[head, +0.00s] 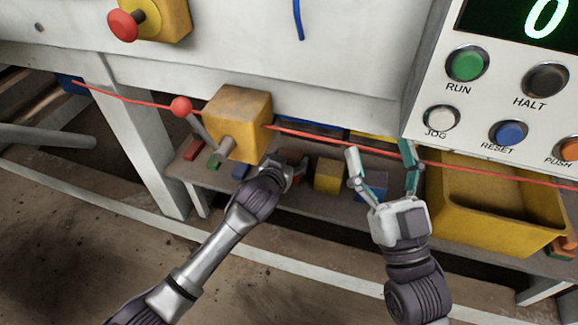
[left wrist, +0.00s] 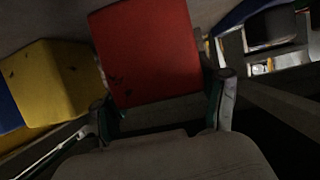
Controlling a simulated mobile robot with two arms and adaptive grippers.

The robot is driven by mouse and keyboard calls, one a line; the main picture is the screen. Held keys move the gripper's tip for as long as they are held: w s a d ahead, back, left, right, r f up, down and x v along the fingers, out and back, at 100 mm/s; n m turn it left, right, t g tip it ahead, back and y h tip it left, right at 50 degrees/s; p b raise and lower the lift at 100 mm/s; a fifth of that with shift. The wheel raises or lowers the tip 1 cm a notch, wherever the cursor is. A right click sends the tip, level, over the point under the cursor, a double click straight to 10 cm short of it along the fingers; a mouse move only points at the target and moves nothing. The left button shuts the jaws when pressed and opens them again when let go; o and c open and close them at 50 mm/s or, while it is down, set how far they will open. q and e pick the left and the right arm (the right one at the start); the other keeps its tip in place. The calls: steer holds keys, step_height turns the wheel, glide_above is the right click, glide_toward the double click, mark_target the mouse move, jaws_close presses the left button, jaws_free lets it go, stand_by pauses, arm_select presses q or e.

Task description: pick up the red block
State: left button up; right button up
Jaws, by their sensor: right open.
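In the left wrist view the red block (left wrist: 150,50) fills the upper middle, right in front of my left gripper (left wrist: 165,108). Its near end lies between the two spread fingertips; I cannot tell whether both fingers press on it. In the head view my left gripper (head: 287,168) reaches in over the low shelf, left of a yellow block (head: 328,176), and the red block is mostly hidden there. The yellow block also shows in the left wrist view (left wrist: 55,82). My right gripper (head: 383,175) is open and empty, in front of a blue block (head: 371,190).
A yellow box with a lever and red knob (head: 238,110) hangs above the shelf's left part. A yellow bin (head: 490,205) stands right of my right gripper, below the button panel (head: 500,100).

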arm_select(q)
steer(key=c, duration=0.4)
steer(key=shift+r, duration=0.15)
